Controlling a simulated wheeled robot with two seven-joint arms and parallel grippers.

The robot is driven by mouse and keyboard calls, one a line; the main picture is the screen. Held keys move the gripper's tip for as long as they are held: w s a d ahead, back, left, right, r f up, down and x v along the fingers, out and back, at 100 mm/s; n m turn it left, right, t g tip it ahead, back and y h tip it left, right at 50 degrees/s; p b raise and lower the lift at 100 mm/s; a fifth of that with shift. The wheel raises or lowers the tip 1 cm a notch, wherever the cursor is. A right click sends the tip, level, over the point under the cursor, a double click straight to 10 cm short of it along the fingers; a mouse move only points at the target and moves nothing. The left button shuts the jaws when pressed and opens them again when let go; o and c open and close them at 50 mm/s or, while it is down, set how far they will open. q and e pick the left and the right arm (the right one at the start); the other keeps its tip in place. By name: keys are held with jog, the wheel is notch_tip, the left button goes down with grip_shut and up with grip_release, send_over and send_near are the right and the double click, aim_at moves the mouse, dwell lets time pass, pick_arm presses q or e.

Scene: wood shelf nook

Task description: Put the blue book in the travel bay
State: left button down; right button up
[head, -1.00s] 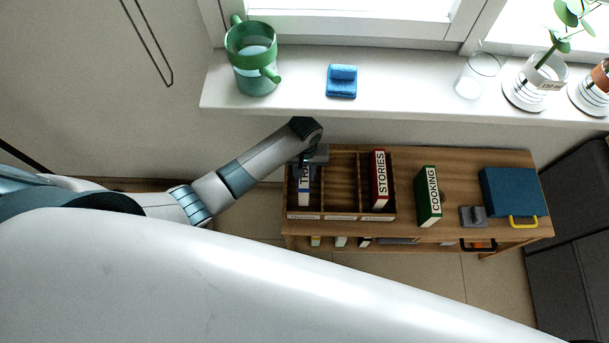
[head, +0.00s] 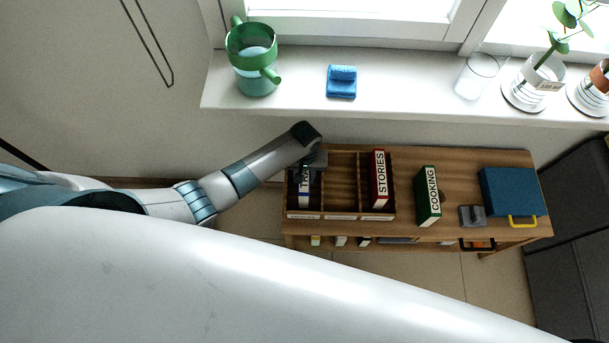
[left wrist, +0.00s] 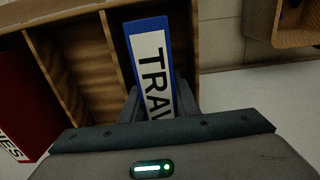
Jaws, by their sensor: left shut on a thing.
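The blue book (head: 304,190) has a white spine label that starts "TRA"; in the left wrist view the book (left wrist: 150,60) shows a blue edge and "TRAV". It stands in the leftmost bay of the wooden divider rack (head: 342,216), between the bay's walls. Whether its foot touches the bay floor is hidden. My left gripper (head: 313,166) is above the rack's left bay, shut on the book; its fingers flank the spine in the wrist view (left wrist: 162,100). The bay labels are too small to read. My right gripper is not in view.
The red STORIES book (head: 379,180) stands in the right bay; the middle bay is empty. On the table (head: 450,160) are the green COOKING book (head: 428,195), a grey block (head: 472,216) and a blue box (head: 512,192). The windowsill (head: 410,85) overhangs behind.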

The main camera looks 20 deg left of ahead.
pick_arm(q)
jog(key=c, duration=1.4)
grip_release()
jog(key=shift+f, duration=0.15)
jog(key=shift+o, duration=0.2)
jog(key=shift+r, duration=3.9)
